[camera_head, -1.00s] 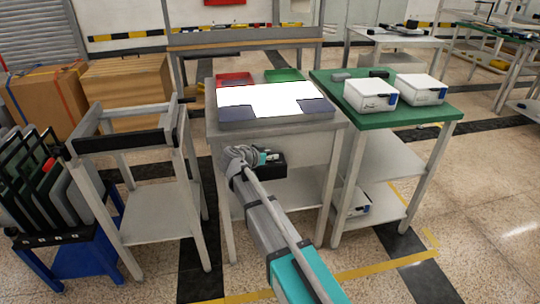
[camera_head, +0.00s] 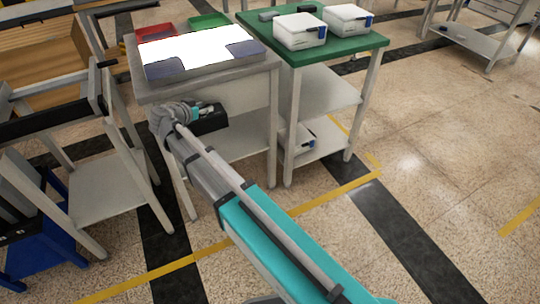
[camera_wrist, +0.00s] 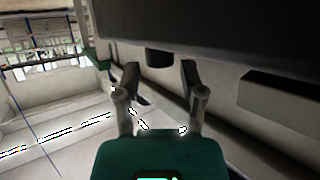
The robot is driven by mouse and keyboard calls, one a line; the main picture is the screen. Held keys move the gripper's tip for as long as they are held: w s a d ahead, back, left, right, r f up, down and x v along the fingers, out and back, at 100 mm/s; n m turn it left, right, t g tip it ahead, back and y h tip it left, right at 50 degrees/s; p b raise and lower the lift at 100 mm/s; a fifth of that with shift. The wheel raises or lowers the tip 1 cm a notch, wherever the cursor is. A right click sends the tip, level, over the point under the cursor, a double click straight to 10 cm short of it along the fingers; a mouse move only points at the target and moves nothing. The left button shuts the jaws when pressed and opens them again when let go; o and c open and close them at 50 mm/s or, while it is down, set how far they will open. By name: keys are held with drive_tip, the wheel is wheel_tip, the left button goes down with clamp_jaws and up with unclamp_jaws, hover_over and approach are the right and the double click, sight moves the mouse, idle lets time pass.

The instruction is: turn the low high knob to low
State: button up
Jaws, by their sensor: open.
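A dark round knob (camera_wrist: 160,57) shows in the wrist view at the lower edge of a dark panel (camera_wrist: 210,25). Its low and high markings cannot be read. My gripper (camera_wrist: 161,70) is open, with one finger to each side of the knob in the picture. Contact with the knob cannot be made out. In the head view my gripper (camera_head: 212,108) is at a small black box (camera_head: 210,124) below the front edge of the grey table (camera_head: 205,89). The knob cannot be made out in that view.
A lit white panel with dark corners (camera_head: 195,50) lies on the grey table. A green table (camera_head: 320,50) with white boxes (camera_head: 300,31) stands to the right. A grey frame stand (camera_head: 110,180) is to the left. The floor at right is open.

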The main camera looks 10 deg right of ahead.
drive_tip(key=p+v, duration=0.4)
drive_tip(key=v, duration=0.8)
drive_tip(key=s+d+f+n+g+y+b, duration=0.1)
drive_tip(key=s+d+f+n+g+y, duration=0.1)
drive_tip(key=d+f, duration=0.3)
drive_tip(key=s+d+f+n+g+y+b, duration=0.1)
drive_tip(key=s+d+f+g, duration=0.3)
drive_tip(key=d, duration=0.9)
drive_tip(key=s+d+f+n+g+y+b, duration=0.2)
drive_tip(key=s+d+f, duration=0.3)
drive_tip(key=d, duration=0.5)
drive_tip(key=shift+f+n+g+y, duration=0.4)
drive_tip(key=shift+f+g, duration=0.05)
drive_tip(key=shift+g, duration=0.35)
drive_tip(key=shift+s+d+f+n+g+y, duration=0.15)
drive_tip(key=shift+s+d+n+y, duration=0.3)
drive_tip(key=shift+s, duration=0.35)
drive_tip(key=shift+s+d+f+n+g+y, duration=0.1)
drive_tip(key=shift+s+d+n+g+y, duration=0.1)
drive_tip(key=shift+s+d+y, duration=0.5)
drive_tip(key=shift+s+d+f+n+g+y, duration=0.15)
drive_tip(key=shift+s+d+n+y, duration=0.2)
drive_tip(key=shift+s, duration=0.6)
